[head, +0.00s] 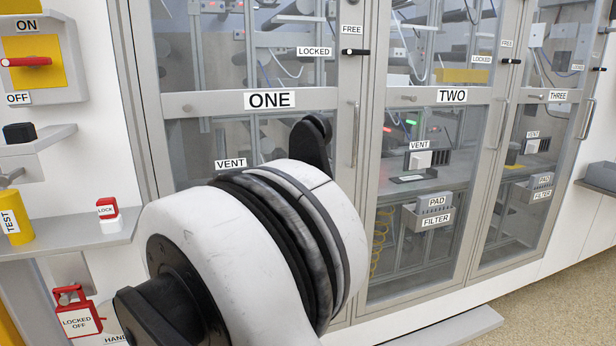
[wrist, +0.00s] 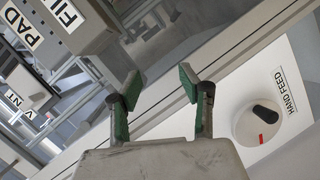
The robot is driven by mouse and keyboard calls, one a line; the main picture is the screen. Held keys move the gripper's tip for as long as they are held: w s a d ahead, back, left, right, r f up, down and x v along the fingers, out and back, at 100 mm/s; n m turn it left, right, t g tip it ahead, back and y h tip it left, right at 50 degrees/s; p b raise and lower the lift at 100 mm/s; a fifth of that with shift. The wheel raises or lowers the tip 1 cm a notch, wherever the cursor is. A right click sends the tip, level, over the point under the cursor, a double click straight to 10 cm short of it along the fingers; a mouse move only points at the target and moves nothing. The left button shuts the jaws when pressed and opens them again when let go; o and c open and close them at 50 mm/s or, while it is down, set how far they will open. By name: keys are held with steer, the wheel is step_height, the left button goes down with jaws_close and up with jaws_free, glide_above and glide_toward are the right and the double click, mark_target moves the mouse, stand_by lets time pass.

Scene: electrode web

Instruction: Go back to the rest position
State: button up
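My gripper (wrist: 160,88) shows in the wrist view with its two green-padded fingers spread apart. Nothing is between the fingers. The wrist view is tilted; a white panel with a HAND FEED knob (wrist: 264,112) lies to the right of the fingers, and the pad and filter holder (wrist: 85,40) lies to the upper left. In the head view my arm's large white joint fills the lower middle and hides part of door ONE (head: 270,100). My gripper itself does not show in the head view.
Door TWO (head: 450,97) and door THREE (head: 557,97) stand to the right and look shut. Floor shows at lower right.

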steer(key=s+d+r+m+g+h, duration=0.1)
steer(key=d+r+m+g+h, duration=0.35)
steer(key=d, duration=1.15)
steer(key=s+d+r+m+y, duration=0.1)
steer(key=d+r+m, duration=0.1)
steer(key=d+r, duration=0.95)
steer(key=s+d+f+m+g+y, duration=0.3)
steer(key=s+d+m, duration=0.5)
steer(key=s+d, duration=1.5)
step_height(320, 180, up, 17)
steer(key=s+a+p, duration=0.1)
steer(key=p, duration=1.7)
steer(key=shift+s+a+h, duration=0.25)
steer(key=shift+h, duration=0.2)
steer(key=shift+r+n+g, duration=0.1)
steer(key=shift+n+g, duration=0.15)
